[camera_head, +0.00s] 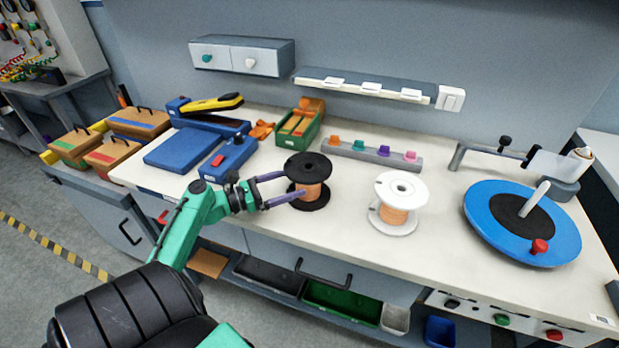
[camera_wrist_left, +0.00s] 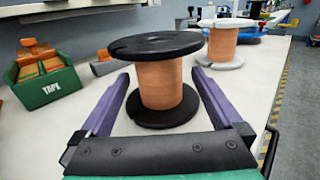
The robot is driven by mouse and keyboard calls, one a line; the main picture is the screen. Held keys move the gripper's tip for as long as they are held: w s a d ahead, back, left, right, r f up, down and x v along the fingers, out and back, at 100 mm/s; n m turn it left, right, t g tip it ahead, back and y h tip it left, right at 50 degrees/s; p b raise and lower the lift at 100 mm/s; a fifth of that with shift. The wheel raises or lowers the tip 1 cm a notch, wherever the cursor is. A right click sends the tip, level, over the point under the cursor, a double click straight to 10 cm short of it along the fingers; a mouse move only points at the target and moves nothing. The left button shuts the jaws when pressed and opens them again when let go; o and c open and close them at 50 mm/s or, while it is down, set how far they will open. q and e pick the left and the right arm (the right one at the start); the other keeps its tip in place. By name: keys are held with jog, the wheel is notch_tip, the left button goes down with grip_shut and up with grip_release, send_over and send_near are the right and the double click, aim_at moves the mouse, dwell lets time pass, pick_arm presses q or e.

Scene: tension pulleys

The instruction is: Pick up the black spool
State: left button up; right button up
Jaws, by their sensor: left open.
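The black spool (camera_head: 308,168), with copper-coloured winding, stands upright on the white worktable (camera_head: 345,226). My left gripper (camera_head: 277,188) is open, its purple fingers reaching toward the spool from the left. In the left wrist view the black spool (camera_wrist_left: 158,80) stands between the two open fingers (camera_wrist_left: 160,105), with a visible gap on each side. A white spool (camera_head: 398,204) with similar winding stands to the right of the black one; it also shows behind it in the left wrist view (camera_wrist_left: 225,45). My right gripper is not in view.
A blue round turntable (camera_head: 480,225) with a red knob is at the right. A green tape box (camera_head: 300,128) and a rack of coloured pegs (camera_head: 372,153) stand behind the spools. Blue tools (camera_head: 228,158) lie to the left. The table front between the spools is clear.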

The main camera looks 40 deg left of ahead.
aim_at(308, 174)
pick_arm(q)
jog(key=p+x, duration=0.1)
jog(key=x, duration=0.4)
jog(key=shift+w+f, duration=0.1)
jog(key=shift+w, duration=0.25)
jog(key=shift+w+d+f, duration=0.1)
jog(key=shift+w, duration=0.1)
jog(key=shift+c, duration=0.6)
grip_shut()
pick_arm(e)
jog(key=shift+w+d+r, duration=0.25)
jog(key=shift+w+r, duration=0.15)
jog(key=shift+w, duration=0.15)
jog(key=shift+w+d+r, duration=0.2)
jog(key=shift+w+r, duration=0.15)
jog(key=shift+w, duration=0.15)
pick_arm(q)
jog(key=shift+r, duration=0.65)
notch_tip(308, 174, up, 19)
jog(key=p, duration=0.1)
jog(key=shift+p, duration=0.4)
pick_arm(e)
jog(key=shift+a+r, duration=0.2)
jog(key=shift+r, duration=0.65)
